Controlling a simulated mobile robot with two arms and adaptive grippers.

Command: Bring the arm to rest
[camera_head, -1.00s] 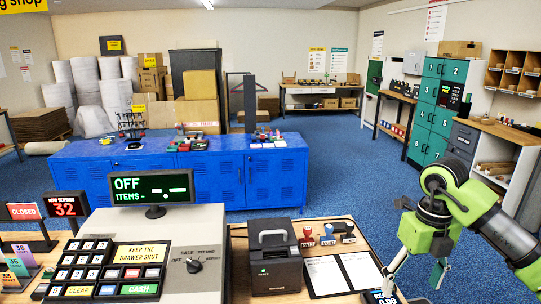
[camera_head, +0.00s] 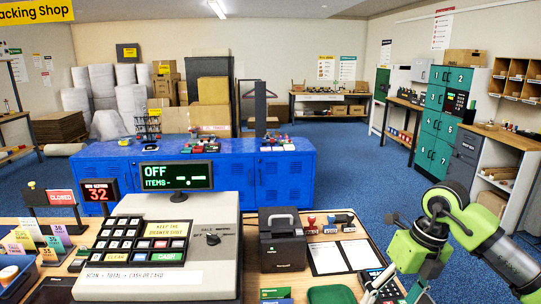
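My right arm comes in from the right in green and dark grey. Its gripper (camera_head: 398,292) points down at the right end of the wooden counter, over a small dark keypad device (camera_head: 378,281). Its two fingers stand apart and I see nothing between them. My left gripper is not in view.
A cash register (camera_head: 170,250) with an OFF display fills the counter's left middle. Blue cabinets (camera_head: 285,178) stand behind. Blue floor lies open on the right.

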